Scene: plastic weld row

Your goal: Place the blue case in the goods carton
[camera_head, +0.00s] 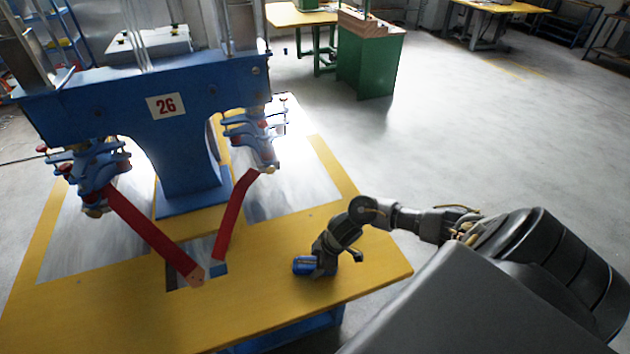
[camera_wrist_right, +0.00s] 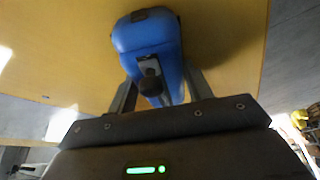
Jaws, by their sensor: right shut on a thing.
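The blue case (camera_head: 303,265) is at the right part of the yellow table top, at the end of my right arm. My right gripper (camera_head: 318,267) is shut on it. In the right wrist view the blue case (camera_wrist_right: 150,45) sits between the two fingers of my right gripper (camera_wrist_right: 160,92), its far end sticking out past them over the yellow surface. I cannot tell whether the case touches the table. I do not see a goods carton in either view. My left gripper is not in view.
The yellow table (camera_head: 120,310) carries a blue machine (camera_head: 180,150) marked 26, with two red bars (camera_head: 235,215) reaching down near a dark slot. The table top is bare around the case. A green cabinet (camera_head: 368,65) stands further back, with open grey floor to the right.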

